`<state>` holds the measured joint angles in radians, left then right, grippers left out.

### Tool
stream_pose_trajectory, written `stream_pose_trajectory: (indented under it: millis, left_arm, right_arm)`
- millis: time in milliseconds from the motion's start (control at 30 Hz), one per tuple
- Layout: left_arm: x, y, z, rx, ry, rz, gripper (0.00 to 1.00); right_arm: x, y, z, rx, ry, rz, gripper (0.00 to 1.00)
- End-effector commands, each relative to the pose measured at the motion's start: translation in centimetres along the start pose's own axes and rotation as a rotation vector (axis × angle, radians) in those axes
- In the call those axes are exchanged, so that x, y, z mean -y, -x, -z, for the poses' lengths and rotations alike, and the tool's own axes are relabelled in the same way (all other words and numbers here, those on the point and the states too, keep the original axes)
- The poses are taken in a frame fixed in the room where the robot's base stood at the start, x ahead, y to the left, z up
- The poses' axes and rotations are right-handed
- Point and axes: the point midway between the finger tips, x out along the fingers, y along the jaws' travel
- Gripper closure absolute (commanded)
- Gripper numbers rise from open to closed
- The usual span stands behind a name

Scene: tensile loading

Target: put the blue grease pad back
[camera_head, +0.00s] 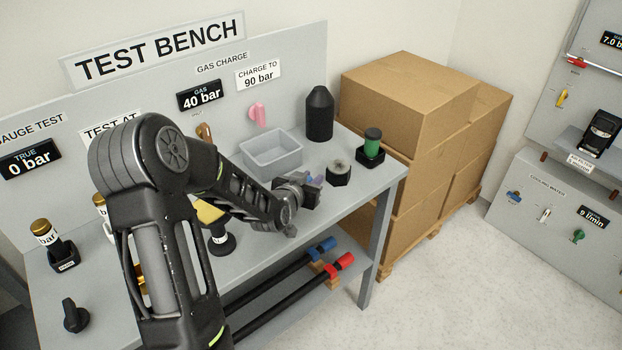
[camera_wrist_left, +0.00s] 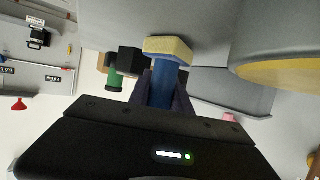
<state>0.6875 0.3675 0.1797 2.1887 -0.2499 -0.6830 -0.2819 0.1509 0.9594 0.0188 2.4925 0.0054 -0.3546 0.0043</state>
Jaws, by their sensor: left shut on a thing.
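My left gripper (camera_head: 305,190) is shut on the blue grease pad (camera_wrist_left: 166,85). In the left wrist view the pad's blue handle stands between the fingers, with a cream-yellow block on its end. In the head view only a small bluish part (camera_head: 317,181) shows by the fingers, and the rest is hidden by the gripper. The gripper is over the right part of the bench, in front of the grey tray. A green-topped piece (camera_head: 373,142) stands in a black holder (camera_head: 371,158) at the bench's right end. My right gripper is not in view.
The open grey tray (camera_head: 270,152) looks empty. A black bottle-shaped cylinder (camera_head: 319,115) and a dark round fitting (camera_head: 338,173) stand near the gripper. A pink valve handle (camera_head: 258,114) is on the back panel. Cardboard boxes (camera_head: 410,90) stand beyond the bench's right edge.

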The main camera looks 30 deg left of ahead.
Motion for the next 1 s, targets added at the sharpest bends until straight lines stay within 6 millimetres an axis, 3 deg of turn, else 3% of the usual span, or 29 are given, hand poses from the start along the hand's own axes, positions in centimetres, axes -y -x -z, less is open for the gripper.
stream_pose_trajectory:
  millis: [67, 100, 367, 767, 1000]
  left_arm:
    - [0.0, -0.1, -0.4, 0.000, 0.000, 0.000, 1.00]
    - [0.0, -0.1, -0.3, 0.000, 0.000, 0.000, 0.75]
    - [0.0, -0.1, -0.2, 0.001, 0.000, 0.000, 0.54]
    - [0.0, 0.1, 0.2, 0.001, 0.000, 0.000, 0.54]
    - [0.1, 3.4, -0.1, -0.001, -0.001, 0.003, 0.54]
  right_arm:
    - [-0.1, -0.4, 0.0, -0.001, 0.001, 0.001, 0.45]
    - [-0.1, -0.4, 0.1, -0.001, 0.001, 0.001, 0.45]
    - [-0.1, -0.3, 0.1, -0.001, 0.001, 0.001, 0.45]
    - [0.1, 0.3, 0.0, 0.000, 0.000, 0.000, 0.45]
    - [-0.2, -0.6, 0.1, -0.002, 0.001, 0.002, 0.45]
